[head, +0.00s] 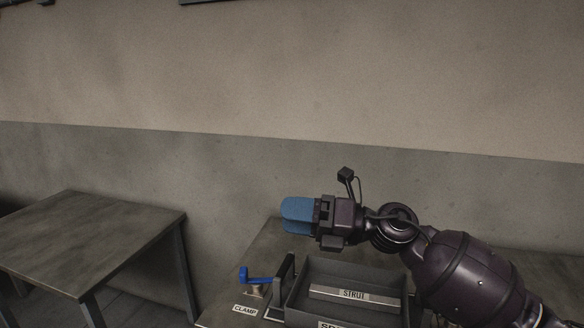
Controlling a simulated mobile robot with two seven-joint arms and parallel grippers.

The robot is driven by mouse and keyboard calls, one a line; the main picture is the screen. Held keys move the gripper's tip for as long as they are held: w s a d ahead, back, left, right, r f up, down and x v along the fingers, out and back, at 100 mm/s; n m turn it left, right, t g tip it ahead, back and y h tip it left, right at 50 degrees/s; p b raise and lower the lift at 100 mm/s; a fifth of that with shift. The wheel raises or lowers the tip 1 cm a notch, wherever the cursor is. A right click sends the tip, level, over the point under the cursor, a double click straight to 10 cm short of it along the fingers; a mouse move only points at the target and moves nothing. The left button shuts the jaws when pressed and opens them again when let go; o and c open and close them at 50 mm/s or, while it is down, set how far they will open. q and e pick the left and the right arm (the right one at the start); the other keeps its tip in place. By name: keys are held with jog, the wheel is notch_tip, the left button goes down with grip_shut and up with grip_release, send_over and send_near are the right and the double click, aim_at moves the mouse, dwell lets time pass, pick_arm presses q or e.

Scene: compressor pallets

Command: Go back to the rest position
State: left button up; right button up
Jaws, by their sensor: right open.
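My right gripper (298,215) has blue fingers and points to the left, above the back part of the workbench (262,244). It is open, and I see nothing held between its fingers. My right arm comes in from the lower right, over the right side of the bench. My left gripper is not in view.
Below my right gripper a dark tray (400,283) holds a bar labelled STRUT (340,294). A blue-handled clamp (258,278) stands left of it, by a CLAMP label (245,309). An empty table (95,238) stands at the left. A wall (300,90) closes the back.

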jog(key=w+d+f+m+t+h, duration=0.1)
jog(key=d+f+m+t+h, duration=0.65)
jog(key=m, duration=0.85)
jog(key=d+f+m+t+h, duration=0.5)
jog(key=d+f+m+t, duration=0.5)
jog(key=m, duration=0.6)
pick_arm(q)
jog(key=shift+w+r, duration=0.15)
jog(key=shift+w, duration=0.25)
pick_arm(e)
jog(key=s+d+f+m+g+h, duration=0.2)
jog(key=s+d+f+m+g, duration=0.1)
jog(key=s+f, duration=0.5)
jog(key=s+d+f+m+g+h, duration=0.2)
jog(key=s+d+f+m, duration=0.1)
jog(key=s+f, duration=0.6)
jog(key=s+d+f+m+g+h, duration=0.2)
jog(key=s+d+f+m+g, duration=0.1)
jog(key=s+f, duration=0.6)
jog(key=shift+s+d+f+m+g, duration=0.3)
jog(key=shift+s+m+g, duration=0.1)
jog(key=shift+s, duration=0.15)
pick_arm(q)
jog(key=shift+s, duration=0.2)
pick_arm(e)
jog(key=shift+r+h, duration=0.1)
jog(key=shift+h, duration=0.15)
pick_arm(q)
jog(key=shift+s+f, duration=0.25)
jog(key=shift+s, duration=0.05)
